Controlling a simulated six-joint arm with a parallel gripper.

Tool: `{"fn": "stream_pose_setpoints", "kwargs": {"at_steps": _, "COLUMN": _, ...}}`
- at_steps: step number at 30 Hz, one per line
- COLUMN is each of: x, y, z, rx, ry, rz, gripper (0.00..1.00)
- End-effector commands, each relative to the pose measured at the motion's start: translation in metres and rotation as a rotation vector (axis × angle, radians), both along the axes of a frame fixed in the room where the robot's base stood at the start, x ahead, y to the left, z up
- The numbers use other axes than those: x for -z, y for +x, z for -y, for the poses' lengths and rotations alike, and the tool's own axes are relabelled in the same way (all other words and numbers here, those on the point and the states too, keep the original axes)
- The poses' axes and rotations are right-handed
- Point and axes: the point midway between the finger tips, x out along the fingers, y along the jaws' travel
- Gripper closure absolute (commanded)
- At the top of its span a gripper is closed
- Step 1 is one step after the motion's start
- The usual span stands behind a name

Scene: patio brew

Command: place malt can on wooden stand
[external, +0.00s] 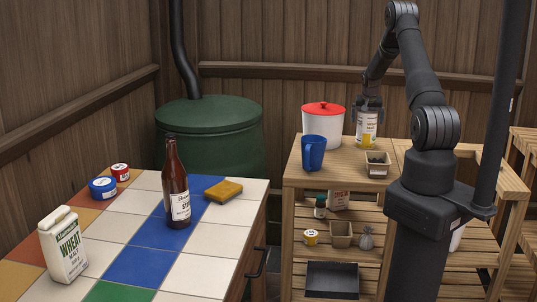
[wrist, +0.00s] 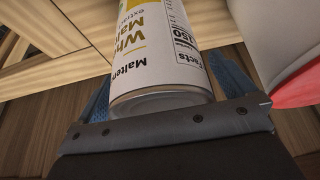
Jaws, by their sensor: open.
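The malt can (external: 367,130), white and yellow with a printed label, stands upright on the top of the wooden stand (external: 318,179), toward its back right. My gripper (external: 369,104) is at the can's upper part, pointing down. In the wrist view the can (wrist: 158,50) lies between the two blue finger pads of my gripper (wrist: 165,88). The jaws are open around it. Whether a pad touches the can, I cannot tell.
A white tub with a red lid (external: 323,125) stands close left of the can. A blue mug (external: 314,152) and a small planter box (external: 377,164) are in front. A tiled table (external: 130,255) at left holds a bottle (external: 176,185), sponge, small tins and a wheat malt bag.

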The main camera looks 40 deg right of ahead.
Motion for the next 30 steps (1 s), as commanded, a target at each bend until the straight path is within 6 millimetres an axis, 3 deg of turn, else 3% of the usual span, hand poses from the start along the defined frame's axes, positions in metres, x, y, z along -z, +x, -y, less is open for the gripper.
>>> {"fn": "stream_pose_setpoints", "kwargs": {"at_steps": 5, "x": -0.020, "y": -0.005, "z": -0.006, "rx": 0.000, "ry": -0.001, "rz": 0.001, "gripper": 0.00}}
{"fn": "stream_pose_setpoints", "kwargs": {"at_steps": 18, "x": -0.095, "y": -0.027, "z": -0.027, "rx": 0.000, "ry": -0.001, "rz": 0.002, "gripper": 0.00}}
{"fn": "stream_pose_setpoints", "kwargs": {"at_steps": 24, "x": -0.109, "y": -0.032, "z": -0.032, "rx": 0.000, "ry": 0.001, "rz": 0.001, "gripper": 0.00}}
{"fn": "stream_pose_setpoints", "kwargs": {"at_steps": 30, "x": -0.111, "y": -0.033, "z": -0.033, "rx": 0.000, "ry": 0.001, "rz": 0.000, "gripper": 0.00}}
